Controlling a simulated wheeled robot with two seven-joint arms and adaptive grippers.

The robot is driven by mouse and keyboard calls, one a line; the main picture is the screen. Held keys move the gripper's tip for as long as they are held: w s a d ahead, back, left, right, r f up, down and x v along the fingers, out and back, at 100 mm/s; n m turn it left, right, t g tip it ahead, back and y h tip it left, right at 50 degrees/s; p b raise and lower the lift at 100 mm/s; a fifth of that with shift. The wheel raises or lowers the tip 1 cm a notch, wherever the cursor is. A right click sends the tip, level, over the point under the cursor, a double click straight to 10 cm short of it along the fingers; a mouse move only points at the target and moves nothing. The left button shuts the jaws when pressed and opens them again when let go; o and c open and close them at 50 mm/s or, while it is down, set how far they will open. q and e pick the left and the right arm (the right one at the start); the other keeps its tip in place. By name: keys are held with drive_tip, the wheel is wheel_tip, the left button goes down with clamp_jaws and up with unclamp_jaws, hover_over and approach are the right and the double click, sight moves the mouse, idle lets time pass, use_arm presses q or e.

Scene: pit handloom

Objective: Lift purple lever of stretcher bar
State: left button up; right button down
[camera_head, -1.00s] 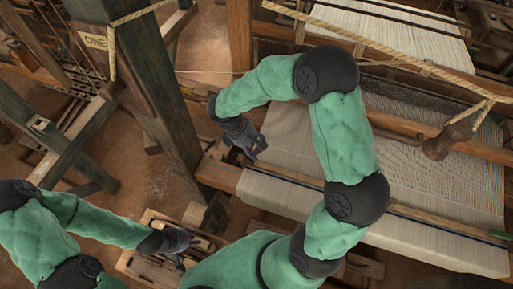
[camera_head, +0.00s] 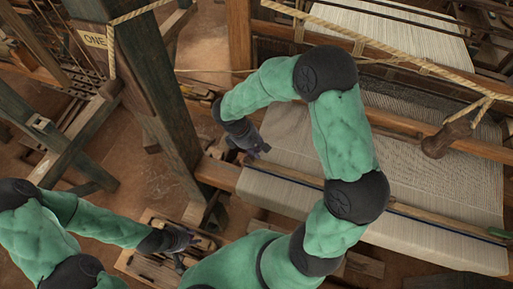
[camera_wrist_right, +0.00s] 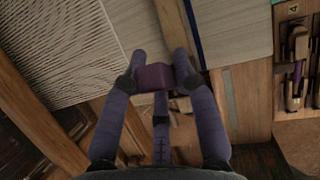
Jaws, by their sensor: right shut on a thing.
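In the right wrist view, the purple lever (camera_wrist_right: 154,77) is a small purple block between the two fingertips of my right gripper (camera_wrist_right: 158,72). The gripper is shut on it, over the edge of the woven cloth. In the head view, my right gripper (camera_head: 257,151) is at the left end of the stretcher bar (camera_head: 420,216), a thin bar lying across the cloth; the lever cannot be made out there. In the right wrist view, a dark blue strip (camera_wrist_right: 191,25) runs up from near the lever. My left gripper (camera_head: 188,240) is low at the left; its fingers are too small to judge.
Pale cloth (camera_head: 300,198) and warp threads fill the loom's right side. A thick wooden post (camera_head: 150,85) stands left of my right gripper. A wooden tool tray (camera_head: 150,268) lies below my left gripper. A rope with a wooden handle (camera_head: 447,138) hangs at the right.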

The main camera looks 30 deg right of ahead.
drive_tip(key=shift+s+d+f+t+y+b, duration=0.2)
drive_tip(key=shift+t+y+b, duration=0.25)
drive_tip(key=shift+b, duration=0.15)
drive_tip(key=shift+s+d+f+t+y+b, duration=0.1)
drive_tip(key=shift+s+f+t+y+b, duration=0.1)
drive_tip(key=shift+t+y+b, duration=0.3)
drive_tip(key=c, duration=0.9)
unclamp_jaws()
drive_tip(key=shift+r, duration=0.1)
drive_tip(key=r, duration=0.4)
drive_tip(key=a+r, duration=0.1)
drive_tip(key=r, duration=0.2)
drive_tip(key=a+r, duration=0.1)
drive_tip(key=r, duration=0.3)
drive_tip(key=shift+w+a+r, duration=0.2)
drive_tip(key=shift+a+r, duration=0.05)
drive_tip(key=shift+r, duration=0.1)
